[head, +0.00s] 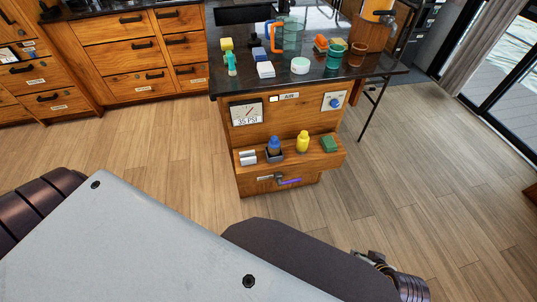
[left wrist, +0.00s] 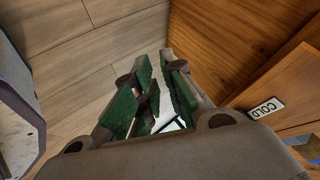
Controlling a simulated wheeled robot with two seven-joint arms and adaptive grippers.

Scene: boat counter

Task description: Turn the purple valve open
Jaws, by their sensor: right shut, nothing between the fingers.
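The purple valve handle (head: 289,181) is a small bar low on the front of the wooden counter end, beside a small grey fitting. It lies nearly level, tilted slightly up to the right. My right gripper (head: 376,264) is shut and empty at the bottom of the head view, well short of the counter and partly hidden by my arm. My left gripper (left wrist: 158,88) shows in the left wrist view, with green pads and dark links, close to wooden panels; its opening is unclear. I cannot make out the purple handle in that view.
A shelf (head: 326,160) above the valve holds bottles and small blocks. A pressure gauge (head: 247,113) and a blue knob (head: 335,103) sit higher. A COLD label (left wrist: 265,108) is on wood at right in the wrist view. The floor (head: 430,180) right of the counter is clear.

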